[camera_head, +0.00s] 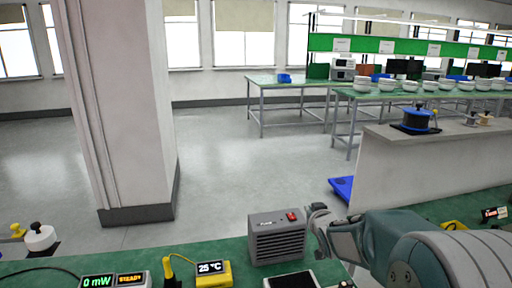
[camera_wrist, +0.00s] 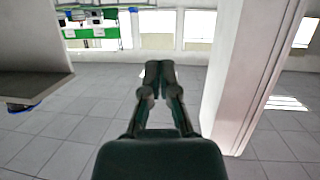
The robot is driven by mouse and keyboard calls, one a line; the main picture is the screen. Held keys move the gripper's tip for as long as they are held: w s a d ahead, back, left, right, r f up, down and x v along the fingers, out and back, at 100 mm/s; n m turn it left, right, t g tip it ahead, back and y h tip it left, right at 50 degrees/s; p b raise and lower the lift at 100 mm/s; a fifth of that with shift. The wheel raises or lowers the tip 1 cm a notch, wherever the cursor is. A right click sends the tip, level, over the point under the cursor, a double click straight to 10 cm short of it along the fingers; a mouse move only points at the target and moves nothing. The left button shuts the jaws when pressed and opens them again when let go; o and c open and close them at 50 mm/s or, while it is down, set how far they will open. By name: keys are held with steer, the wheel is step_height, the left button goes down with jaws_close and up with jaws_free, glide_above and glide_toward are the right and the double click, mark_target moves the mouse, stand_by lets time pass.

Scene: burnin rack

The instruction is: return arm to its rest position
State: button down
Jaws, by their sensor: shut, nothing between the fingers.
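In the head view my gripper (camera_head: 318,218) is at the lower right, level with the right side of a grey vented box (camera_head: 277,238) with a red switch. I cannot tell from this view whether they touch. In the wrist view my gripper (camera_wrist: 158,68) points out over bare floor, its fingers together with nothing between them. My arm (camera_head: 405,245) reaches in from the right over the green bench.
The green bench (camera_head: 226,250) carries a yellow 25 °C meter (camera_head: 213,273), a 0 mW display (camera_head: 114,281) and a dark-screened device (camera_head: 291,281). A white pillar (camera_head: 120,110) stands left. A grey-topped partition (camera_head: 400,170) stands right. Open floor lies between.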

steer(key=s+a+r+m+g+h, duration=0.1)
steer(key=s+g, duration=0.8)
steer(key=s, duration=2.8)
steer(key=shift+a+r, duration=0.15)
steer(key=shift+r, duration=0.25)
